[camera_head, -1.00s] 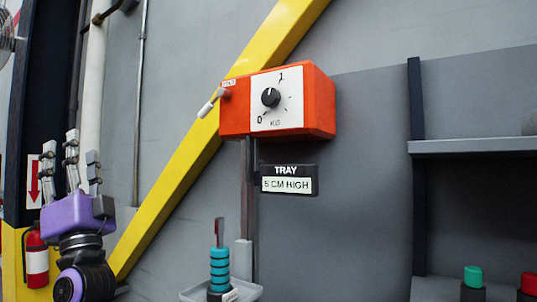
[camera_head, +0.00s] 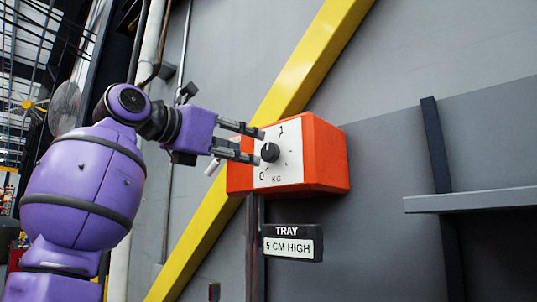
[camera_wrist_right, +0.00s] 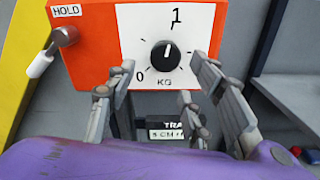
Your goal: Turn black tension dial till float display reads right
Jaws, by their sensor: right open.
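The black dial (camera_head: 270,152) sits on a white plate on the front of an orange box. In the right wrist view the dial (camera_wrist_right: 165,53) has its pale mark pointing nearly straight up, on a scale with 0 at lower left, 1 at top and KG below. A sign (camera_head: 292,243) reading "TRAY 5 CM HIGH" hangs below the box; the fingers partly hide it in the wrist view. My right gripper (camera_head: 257,146) is open beside the dial, fingers pointing at it. My left gripper is out of view.
A HOLD lever (camera_wrist_right: 42,63) with a white handle is on the box's left side. A yellow diagonal beam (camera_head: 300,75) runs behind the orange box (camera_head: 325,155). A grey shelf (camera_head: 470,202) stands at right. The wall between is clear.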

